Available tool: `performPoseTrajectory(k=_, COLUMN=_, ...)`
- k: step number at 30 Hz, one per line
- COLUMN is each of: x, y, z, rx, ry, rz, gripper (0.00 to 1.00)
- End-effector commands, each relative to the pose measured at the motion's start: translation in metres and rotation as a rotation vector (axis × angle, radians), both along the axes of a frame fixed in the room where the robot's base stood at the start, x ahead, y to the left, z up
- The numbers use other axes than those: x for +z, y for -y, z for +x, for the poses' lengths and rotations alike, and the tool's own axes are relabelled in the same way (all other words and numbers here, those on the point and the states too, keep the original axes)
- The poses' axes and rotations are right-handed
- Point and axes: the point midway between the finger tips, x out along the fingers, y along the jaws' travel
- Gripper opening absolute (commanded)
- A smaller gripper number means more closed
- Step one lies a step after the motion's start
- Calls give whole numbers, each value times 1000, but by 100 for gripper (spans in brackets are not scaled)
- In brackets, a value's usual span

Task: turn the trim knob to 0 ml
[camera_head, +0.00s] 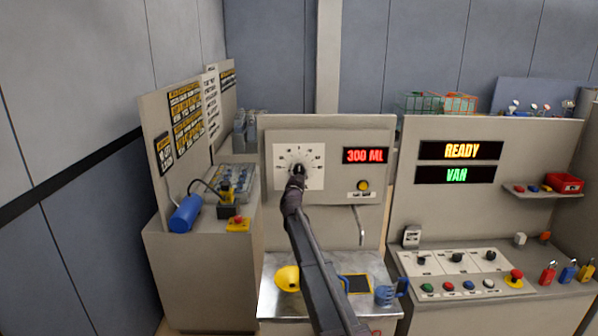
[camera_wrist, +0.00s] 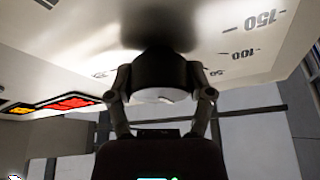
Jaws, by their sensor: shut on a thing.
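The trim knob (camera_wrist: 158,72) is a dark round knob on a white dial plate (camera_head: 312,178). In the wrist view its sides sit between the two fingers of my gripper (camera_wrist: 162,92), which is shut on it. In the head view my gripper (camera_head: 298,172) reaches the middle of the dial and hides most of the knob. The dial scale shows upside down in the wrist view, with marks for 50, 100 and 150 readable. The knob's pointer is hidden. A red display (camera_head: 365,155) to the right of the dial reads 300 ML.
A yellow button (camera_head: 363,185) sits below the display. A bent spout (camera_head: 361,225) hangs over the metal counter, where a yellow helmet-like object (camera_head: 287,278) and a blue item (camera_head: 386,295) lie. Signs read READY (camera_head: 461,150) and VAR (camera_head: 456,175).

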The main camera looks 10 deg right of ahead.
Motion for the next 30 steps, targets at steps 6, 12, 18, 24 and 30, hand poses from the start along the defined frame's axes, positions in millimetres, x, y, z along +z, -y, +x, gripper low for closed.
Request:
performPoseTrajectory(k=6, x=1, y=1, z=1, rx=-2, ry=1, rz=-2, gripper=20)
performPoseTrajectory(k=12, x=0, y=0, z=1, rx=0, ry=1, rz=-2, gripper=100)
performPoseTrajectory(k=18, x=0, y=0, z=0, rx=0, ry=0, rz=-2, gripper=100)
performPoseTrajectory(k=24, x=0, y=0, z=0, rx=0, ry=-1, rz=-4, gripper=100)
performPoseTrajectory(k=30, x=0, y=0, z=0, rx=1, ry=-6, rz=-34, gripper=100)
